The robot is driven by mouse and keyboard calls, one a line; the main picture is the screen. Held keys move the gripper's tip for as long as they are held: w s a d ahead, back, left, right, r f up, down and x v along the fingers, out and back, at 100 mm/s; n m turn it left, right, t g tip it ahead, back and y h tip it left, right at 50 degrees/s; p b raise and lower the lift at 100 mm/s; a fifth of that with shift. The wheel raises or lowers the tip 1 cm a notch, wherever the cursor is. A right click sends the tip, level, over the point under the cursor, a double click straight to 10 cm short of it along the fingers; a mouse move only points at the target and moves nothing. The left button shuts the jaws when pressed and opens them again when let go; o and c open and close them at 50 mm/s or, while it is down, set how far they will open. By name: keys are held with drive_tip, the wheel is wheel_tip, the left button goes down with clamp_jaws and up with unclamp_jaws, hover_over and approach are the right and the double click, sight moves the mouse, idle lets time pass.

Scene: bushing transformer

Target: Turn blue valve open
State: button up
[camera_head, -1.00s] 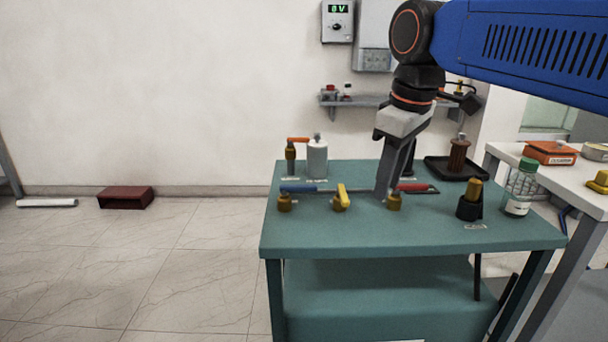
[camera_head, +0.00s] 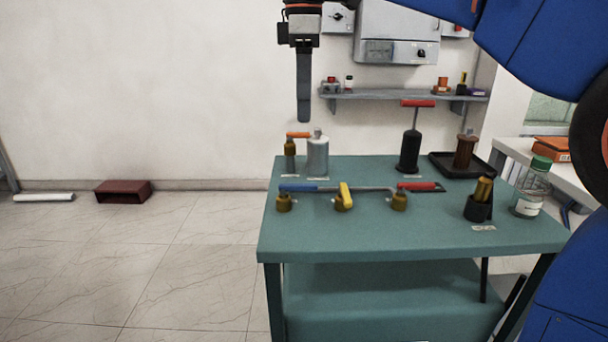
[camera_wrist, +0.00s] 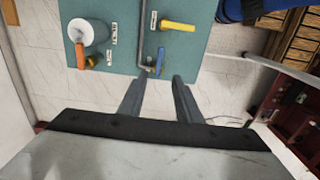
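The blue valve handle (camera_head: 298,187) lies crosswise on the left brass fitting (camera_head: 284,203) of a pipe on the green table, pointing right. In the wrist view the blue handle (camera_wrist: 160,62) shows just beyond the fingertips, roughly between them. My gripper (camera_head: 303,121) hangs fingers-down, well above the table's left part, apart from the valve. In the wrist view my gripper (camera_wrist: 158,80) has its two fingers spread with nothing between them. The head view shows the fingers edge-on.
The yellow handle (camera_head: 345,195) and red handle (camera_head: 418,186) sit along the same pipe. An orange-handled valve (camera_head: 290,152) and grey cylinder (camera_head: 318,155) stand behind the blue one. A black T-handled item (camera_head: 410,150) stands farther right. The table's front strip (camera_head: 370,230) is clear.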

sight(304, 184)
wheel_tip(304, 184, down, 16)
drive_tip(key=shift+r, duration=0.2)
idle(0.4)
clamp_jaws()
